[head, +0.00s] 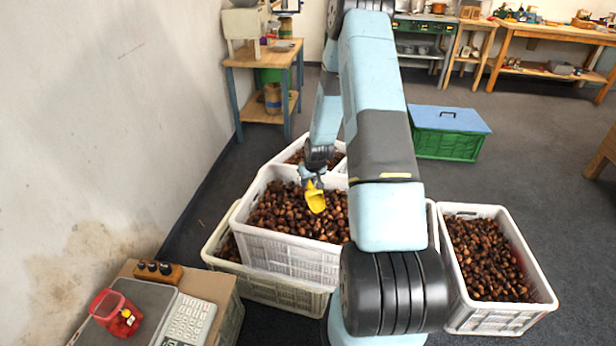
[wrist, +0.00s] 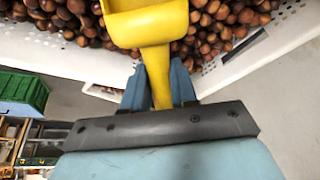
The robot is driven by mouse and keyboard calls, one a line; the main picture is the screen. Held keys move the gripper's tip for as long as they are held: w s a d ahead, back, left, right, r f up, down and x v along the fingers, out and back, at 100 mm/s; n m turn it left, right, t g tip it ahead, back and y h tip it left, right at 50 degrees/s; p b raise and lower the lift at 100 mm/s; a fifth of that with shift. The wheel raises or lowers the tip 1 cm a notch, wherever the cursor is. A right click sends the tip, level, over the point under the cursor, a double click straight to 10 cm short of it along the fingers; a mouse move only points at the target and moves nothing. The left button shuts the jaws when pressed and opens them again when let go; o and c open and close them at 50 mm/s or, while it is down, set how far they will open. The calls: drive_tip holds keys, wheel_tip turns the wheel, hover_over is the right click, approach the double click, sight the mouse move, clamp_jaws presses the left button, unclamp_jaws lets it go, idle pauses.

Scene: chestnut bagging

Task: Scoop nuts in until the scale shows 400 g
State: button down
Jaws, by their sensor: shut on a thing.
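My gripper (head: 312,172) is shut on the handle of a yellow scoop (head: 315,198), held over the chestnuts (head: 281,209) in the raised white crate (head: 283,246). In the wrist view the scoop (wrist: 152,25) sits between the fingers (wrist: 158,88), with chestnuts beyond it. The visible part of its bowl looks empty in the wrist view. A scale (head: 147,304) stands on a box at the lower left. On it is a red container (head: 117,314); its contents are too small to tell. The scale's keypad unit (head: 187,320) is beside it; its display is cut off and unreadable.
Another crate of chestnuts (head: 548,300) stands at the right. A green box with a blue lid (head: 449,119) is on the floor behind. A small wooden block with dark knobs (head: 157,271) is behind the scale. The wall (head: 90,130) bounds the left side.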

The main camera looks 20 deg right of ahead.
sight(319, 211)
drive_tip(key=shift+s+f, duration=0.65)
drive_tip(key=shift+f, duration=0.9)
drive_tip(key=shift+s+f, duration=0.6)
drive_tip(key=shift+f, duration=0.9)
drive_tip(key=shift+s+f, duration=0.65)
drive_tip(key=shift+f, duration=0.9)
drive_tip(key=shift+s+f, duration=0.25)
drive_tip(key=shift+f, duration=0.05)
drive_tip(key=shift+g, duration=0.8)
drive_tip(key=shift+s+f, duration=0.35)
drive_tip(key=shift+s, duration=0.3)
drive_tip(key=shift+s+f, duration=0.3)
drive_tip(key=shift+s, duration=0.35)
drive_tip(key=shift+s+f, duration=0.35)
drive_tip(key=shift+s, duration=0.3)
drive_tip(key=shift+s+f+g, duration=0.2)
drive_tip(key=shift+s+g, duration=0.3)
drive_tip(key=shift+g, duration=0.05)
drive_tip(key=shift+s+f+g, duration=0.15)
drive_tip(key=shift+s+g, duration=0.3)
drive_tip(key=shift+g, duration=0.1)
drive_tip(key=shift+w+r+g, duration=0.25)
drive_tip(key=shift+r+g, duration=0.2)
drive_tip(key=shift+r, duration=0.1)
drive_tip(key=shift+w+r+g, duration=0.2)
drive_tip(key=shift+r+g, duration=0.25)
drive_tip(key=shift+r, duration=0.1)
drive_tip(key=shift+g, duration=0.7)
drive_tip(key=shift+v, duration=3.7)
